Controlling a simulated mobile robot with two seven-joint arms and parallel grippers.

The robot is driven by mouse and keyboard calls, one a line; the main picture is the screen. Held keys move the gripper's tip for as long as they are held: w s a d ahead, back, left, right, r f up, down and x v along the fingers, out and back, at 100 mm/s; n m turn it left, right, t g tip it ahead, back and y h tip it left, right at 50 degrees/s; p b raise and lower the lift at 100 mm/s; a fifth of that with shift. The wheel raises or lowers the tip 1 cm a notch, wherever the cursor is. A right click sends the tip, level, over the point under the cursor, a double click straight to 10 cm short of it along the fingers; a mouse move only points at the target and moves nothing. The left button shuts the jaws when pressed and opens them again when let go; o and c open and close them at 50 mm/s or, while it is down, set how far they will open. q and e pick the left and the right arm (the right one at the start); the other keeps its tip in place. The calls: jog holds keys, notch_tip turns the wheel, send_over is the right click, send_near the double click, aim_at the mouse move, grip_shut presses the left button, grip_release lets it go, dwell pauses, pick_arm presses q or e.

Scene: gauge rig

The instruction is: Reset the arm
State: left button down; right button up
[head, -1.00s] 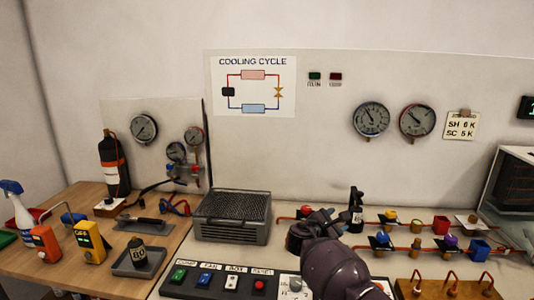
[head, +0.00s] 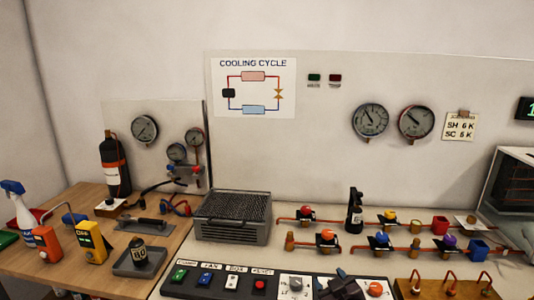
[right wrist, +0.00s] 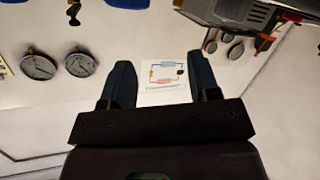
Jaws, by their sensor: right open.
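My right gripper (head: 338,286) is at the bottom edge of the head view, over the front of the control panel (head: 262,291). In the right wrist view my right gripper (right wrist: 162,82) has its two dark fingers apart, with nothing between them but the distant cooling cycle poster. The panel carries a green, a blue, a white and a red switch (head: 260,285), plus a grey dial (head: 296,284) just left of the gripper. The rest of my right arm is out of the head view. My left gripper does not show.
A grey condenser box (head: 232,215) stands behind the panel. Copper pipes with coloured valves (head: 388,215) run to its right, with a black bottle-like part (head: 354,212) among them. A wooden bench (head: 95,275) with tools and a gas cylinder (head: 115,165) is at left.

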jog(key=s+d+f+m+g+h, duration=0.1)
jog(key=s+d+f, duration=0.3)
jog(key=s, duration=0.6)
jog(key=s+d+f+m+g, duration=0.1)
jog(key=s+d+f+m, duration=0.1)
jog(key=s+f, duration=0.4)
jog(key=s+d+f+m+g+h, duration=0.1)
jog(key=s+d+f, duration=0.4)
jog(key=s, duration=0.9)
jog(key=shift+d+m+g+h, duration=0.3)
jog(key=shift+m+g, duration=0.1)
jog(key=shift+g, duration=0.1)
